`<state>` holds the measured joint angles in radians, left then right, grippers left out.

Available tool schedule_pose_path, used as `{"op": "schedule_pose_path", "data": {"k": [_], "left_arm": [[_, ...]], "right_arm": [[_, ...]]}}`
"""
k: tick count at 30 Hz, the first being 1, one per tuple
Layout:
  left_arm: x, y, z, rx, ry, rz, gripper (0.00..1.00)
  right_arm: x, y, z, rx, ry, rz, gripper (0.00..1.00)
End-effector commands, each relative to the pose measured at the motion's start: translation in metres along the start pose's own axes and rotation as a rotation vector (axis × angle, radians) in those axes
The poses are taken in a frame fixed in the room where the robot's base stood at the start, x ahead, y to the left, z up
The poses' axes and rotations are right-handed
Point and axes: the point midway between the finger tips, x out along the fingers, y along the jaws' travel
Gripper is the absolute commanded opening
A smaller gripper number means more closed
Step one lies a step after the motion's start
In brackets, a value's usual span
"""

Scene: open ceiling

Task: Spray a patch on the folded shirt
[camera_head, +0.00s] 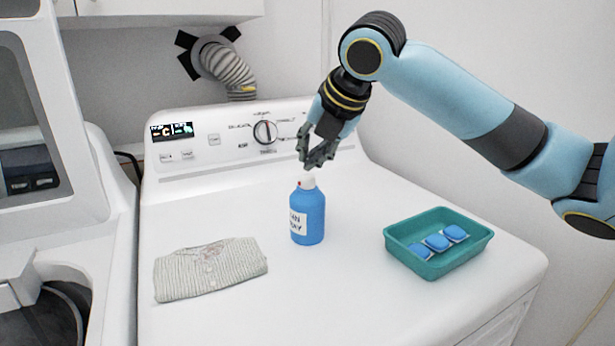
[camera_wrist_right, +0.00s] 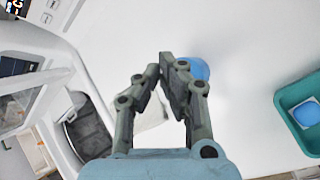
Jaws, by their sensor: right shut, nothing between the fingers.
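A blue spray bottle (camera_head: 307,217) with a white cap stands upright in the middle of the white machine top. Its label faces left and front. My right gripper (camera_head: 317,162) is shut and empty, pointing down just above the bottle's cap. In the right wrist view the fingers (camera_wrist_right: 167,65) are close together, with part of the blue bottle (camera_wrist_right: 197,68) behind them and the shirt (camera_wrist_right: 150,112) partly hidden. My left gripper is not in view.
A teal tray (camera_head: 400,258) with blue-and-white pods (camera_head: 437,242) stands to the right of the bottle. The control panel with a dial (camera_head: 265,132) rises at the back. Another white machine (camera_head: 110,200) stands at the left. The top in front of the bottle is clear.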

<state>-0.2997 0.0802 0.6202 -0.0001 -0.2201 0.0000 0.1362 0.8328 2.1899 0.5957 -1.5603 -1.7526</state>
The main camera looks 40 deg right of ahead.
Motion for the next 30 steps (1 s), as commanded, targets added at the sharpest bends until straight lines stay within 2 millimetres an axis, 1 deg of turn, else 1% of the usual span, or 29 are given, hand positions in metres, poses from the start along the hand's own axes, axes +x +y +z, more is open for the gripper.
{"op": "schedule_pose_path", "data": {"k": [3, 30], "left_arm": [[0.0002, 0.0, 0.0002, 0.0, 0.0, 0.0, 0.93], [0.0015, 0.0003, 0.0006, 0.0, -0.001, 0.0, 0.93]], "right_arm": [[0.0036, -0.0021, -0.0023, 0.0, 0.001, -0.001, 0.0], [0.0091, -0.0053, -0.0051, 0.0, 0.001, -0.001, 0.0]]}}
